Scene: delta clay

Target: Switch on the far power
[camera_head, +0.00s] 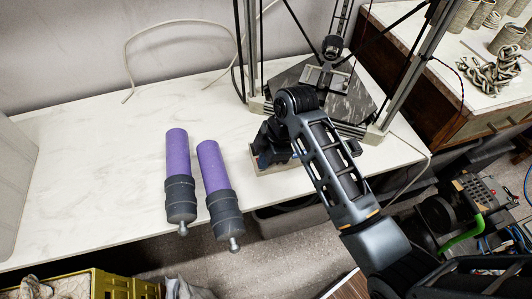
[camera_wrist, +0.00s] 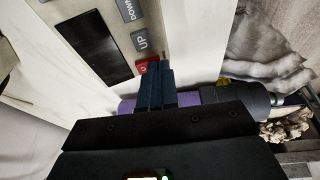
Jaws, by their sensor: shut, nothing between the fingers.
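A pale control panel (camera_wrist: 60,15) fills the upper left of the wrist view. It carries a dark display (camera_wrist: 93,47), grey buttons marked DOWN (camera_wrist: 128,9) and UP (camera_wrist: 141,41), and a red button (camera_wrist: 145,68) partly hidden by the fingers. My gripper (camera_wrist: 165,70) is shut and empty, its tips at the red button's edge; I cannot tell whether they touch it. In the head view my gripper (camera_head: 268,148) is over the pale box (camera_head: 285,168) at the table's front edge, at the foot of the tall frame machine (camera_head: 390,95). The box's face is mostly hidden by my gripper.
Two purple clay cylinders with dark ends (camera_head: 178,150) (camera_head: 211,165) lie on the white table (camera_head: 90,160), left of my gripper. A purple cylinder shows under my fingers in the wrist view (camera_wrist: 188,98). A side table (camera_head: 455,75) with clay pieces stands at right.

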